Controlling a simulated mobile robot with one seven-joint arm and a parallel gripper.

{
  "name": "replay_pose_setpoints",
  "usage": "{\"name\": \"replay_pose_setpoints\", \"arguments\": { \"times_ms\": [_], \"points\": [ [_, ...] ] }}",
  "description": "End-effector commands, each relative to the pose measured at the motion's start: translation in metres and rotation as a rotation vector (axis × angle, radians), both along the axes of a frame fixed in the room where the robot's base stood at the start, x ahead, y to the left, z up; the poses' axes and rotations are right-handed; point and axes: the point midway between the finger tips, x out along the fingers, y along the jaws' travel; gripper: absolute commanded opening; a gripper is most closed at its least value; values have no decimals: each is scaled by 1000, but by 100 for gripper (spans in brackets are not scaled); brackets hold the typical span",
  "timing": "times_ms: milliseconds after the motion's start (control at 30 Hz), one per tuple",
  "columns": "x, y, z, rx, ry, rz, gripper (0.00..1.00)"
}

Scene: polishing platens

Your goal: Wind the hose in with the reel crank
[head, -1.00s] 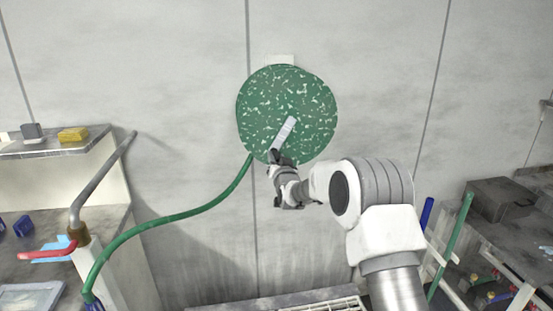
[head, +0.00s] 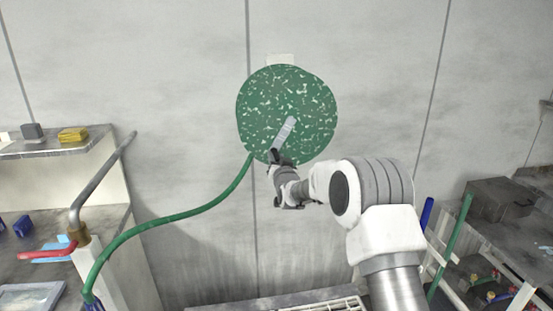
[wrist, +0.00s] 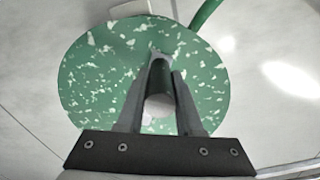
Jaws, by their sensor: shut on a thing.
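The round green, white-speckled hose reel (head: 305,100) is mounted on the wall in the head view and also fills the upper wrist view (wrist: 90,75). Its light grey crank arm (head: 285,132) slants from near the middle down to the lower left. My gripper (head: 276,160) is at the crank's lower end. In the wrist view my gripper (wrist: 158,100) is shut on the dark cylindrical crank handle (wrist: 159,78), which sits between the two fingers. The green hose (head: 190,213) leaves the reel's lower left and sags to a blue end (head: 92,302) at the left.
At the right stands a cluttered rack (head: 450,255). The wall around the reel is mostly clear.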

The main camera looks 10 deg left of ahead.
Motion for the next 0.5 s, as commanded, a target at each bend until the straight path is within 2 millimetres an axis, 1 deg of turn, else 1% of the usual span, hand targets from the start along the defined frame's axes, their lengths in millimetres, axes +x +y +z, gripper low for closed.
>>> {"name": "replay_pose_setpoints", "arguments": {
  "times_ms": [267, 500],
  "points": [
    [1, -2, -3, -24, -8, 0, 0],
    [4, -14, -12, -136, -41, -1, 0]
  ]
}}
